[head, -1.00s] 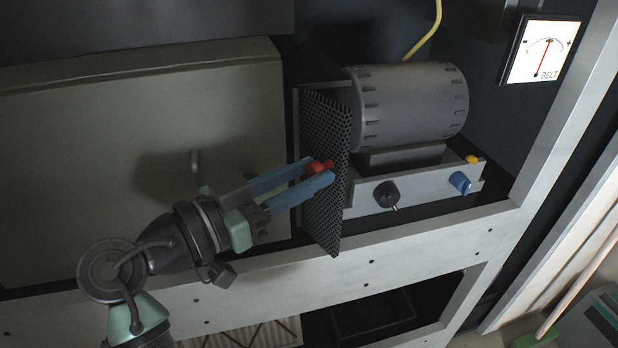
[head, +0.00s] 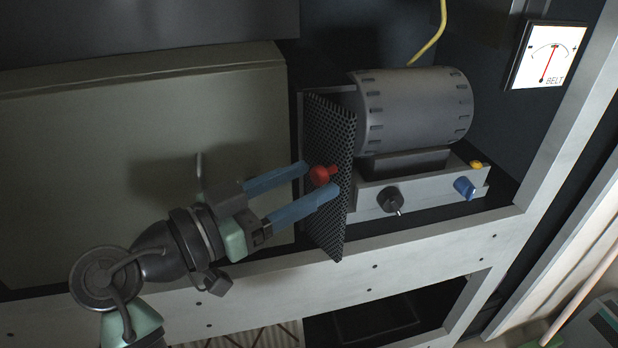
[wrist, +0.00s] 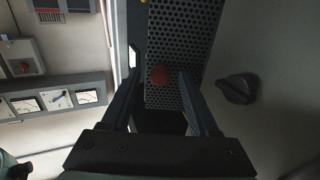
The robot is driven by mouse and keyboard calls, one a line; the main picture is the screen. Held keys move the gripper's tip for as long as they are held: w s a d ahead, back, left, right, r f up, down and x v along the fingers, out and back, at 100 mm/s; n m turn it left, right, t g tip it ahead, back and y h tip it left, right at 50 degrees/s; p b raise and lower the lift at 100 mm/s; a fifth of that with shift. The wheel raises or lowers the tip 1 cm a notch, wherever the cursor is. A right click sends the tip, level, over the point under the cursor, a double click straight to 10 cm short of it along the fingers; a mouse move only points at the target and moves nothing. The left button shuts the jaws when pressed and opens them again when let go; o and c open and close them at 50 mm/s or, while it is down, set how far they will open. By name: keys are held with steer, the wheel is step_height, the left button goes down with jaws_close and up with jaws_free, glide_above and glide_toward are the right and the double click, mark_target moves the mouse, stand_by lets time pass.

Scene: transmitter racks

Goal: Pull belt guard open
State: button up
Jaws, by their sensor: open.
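The belt guard (head: 327,215) is a dark perforated panel swung out from the motor housing, standing edge-out in the head view. It also shows in the wrist view (wrist: 188,40). A red knob (head: 322,175) sits on its face, and it shows in the wrist view (wrist: 160,75) between my fingers. My gripper (head: 320,181) is open, its two blue fingers on either side of the knob with gaps, not clamped on it. Whether a fingertip touches the panel cannot be told.
A grey ribbed motor (head: 415,108) stands right of the guard, above a base with a black knob (head: 390,199) and a blue knob (head: 465,188). A belt gauge (head: 546,55) is at upper right. A large plain panel (head: 90,160) lies left. A pale frame rail (head: 400,252) runs below.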

steer(key=v, duration=1.2)
steer(key=shift+p, duration=0.4)
steer(key=shift+r, duration=0.1)
